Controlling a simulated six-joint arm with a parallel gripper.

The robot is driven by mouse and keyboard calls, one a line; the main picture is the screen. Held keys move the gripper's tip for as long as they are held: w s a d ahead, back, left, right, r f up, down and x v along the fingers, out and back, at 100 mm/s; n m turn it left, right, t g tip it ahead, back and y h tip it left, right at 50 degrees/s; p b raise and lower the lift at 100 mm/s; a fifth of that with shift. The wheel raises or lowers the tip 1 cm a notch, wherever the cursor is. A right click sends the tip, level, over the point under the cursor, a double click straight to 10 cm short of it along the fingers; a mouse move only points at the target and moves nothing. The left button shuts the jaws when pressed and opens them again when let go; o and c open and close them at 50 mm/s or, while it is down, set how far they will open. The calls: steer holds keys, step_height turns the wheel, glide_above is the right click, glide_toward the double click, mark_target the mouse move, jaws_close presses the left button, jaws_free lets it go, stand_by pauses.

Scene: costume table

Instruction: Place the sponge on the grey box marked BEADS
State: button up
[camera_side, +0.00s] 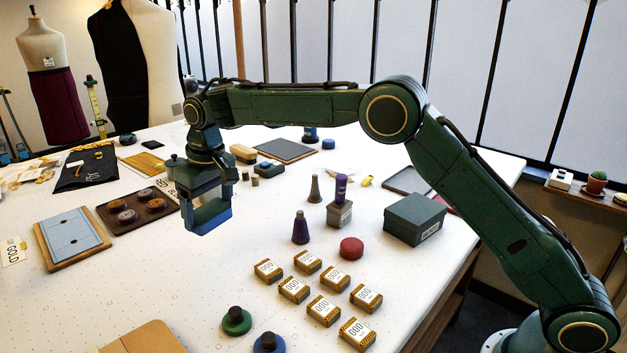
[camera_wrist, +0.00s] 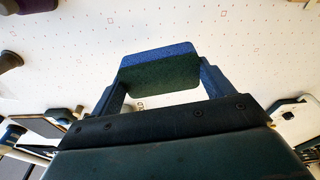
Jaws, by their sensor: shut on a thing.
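My gripper (camera_side: 206,212) hangs above the left-middle of the white table, shut on the sponge. In the wrist view the sponge (camera_wrist: 158,70) is a blue and dark green block between the two fingers of my gripper (camera_wrist: 160,78). The sponge is held clear of the table. A larger closed grey-green box (camera_side: 414,219) with a white label stands at the right, well away from my gripper. I cannot read either label.
Several brown boxes marked 000 (camera_side: 323,310) lie at the front. A purple cone (camera_side: 300,228), a grey cone (camera_side: 315,189) and a red round piece (camera_side: 352,247) stand between my gripper and the larger box. A brown tray with round pieces (camera_side: 112,224) lies at the left.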

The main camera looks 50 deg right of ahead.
steer(key=s+d+r+m, duration=0.2)
steer(key=d+r, duration=0.1)
steer(key=d, duration=0.5)
steer(key=s+d+r+m, duration=0.1)
steer(key=s+d+r, duration=0.25)
steer(key=d, duration=0.45)
steer(key=s+d+r+m, duration=0.1)
steer(key=d+r+m, duration=0.15)
steer(key=d, duration=0.55)
steer(key=s+d+r+m, duration=0.2)
steer(key=s+d+r, duration=0.1)
steer(key=s+d, duration=0.5)
steer(key=s+d+r+m+h, duration=0.1)
steer(key=s+d+r+m, duration=0.2)
steer(key=s+d, duration=0.4)
steer(key=s+r, duration=0.1)
steer(key=s, duration=0.3)
steer(key=shift+s+d+r+g+h, duration=0.3)
steer(key=shift+d, duration=0.1)
steer(key=shift+f+m, duration=0.1)
steer(key=shift+m, duration=0.15)
glide_above(416, 206)
steer(key=f, duration=1.5)
steer(key=shift+s+a+f, duration=0.2)
steer(key=shift+s+f, duration=0.1)
steer(key=shift+f, duration=0.1)
steer(key=shift+f, duration=2)
